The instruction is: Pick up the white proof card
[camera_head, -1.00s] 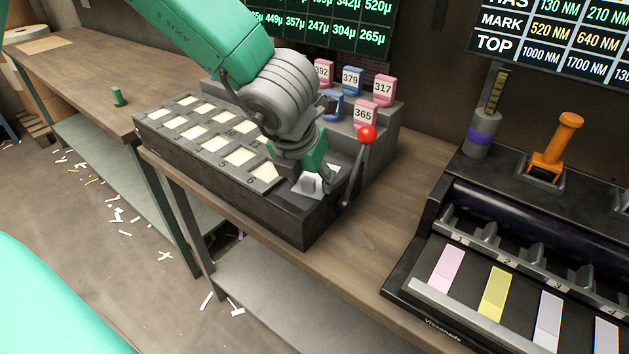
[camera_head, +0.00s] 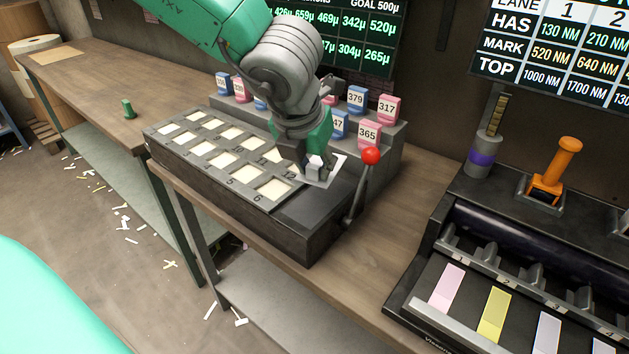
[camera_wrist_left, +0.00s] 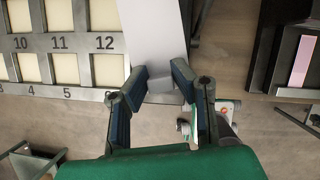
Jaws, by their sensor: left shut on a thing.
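The white proof card (camera_head: 335,172) is a flat white sheet with a small pale block on it. My left gripper (camera_head: 312,168) is shut on that block, and the card shows beneath its fingers, above the right end of the dark slotted tray (camera_head: 290,235). In the left wrist view the card (camera_wrist_left: 155,30) stretches up between the two blue-padded fingers (camera_wrist_left: 160,84), beside cells 11 and 12. The fingers hide part of the card. My right gripper is not in view.
A lever with a red knob (camera_head: 371,155) stands close to the right of the card. Numbered pink and blue blocks (camera_head: 368,134) sit on steps behind. A black machine with coloured strips (camera_head: 447,287) is at right. The wooden bench (camera_head: 385,240) between is clear.

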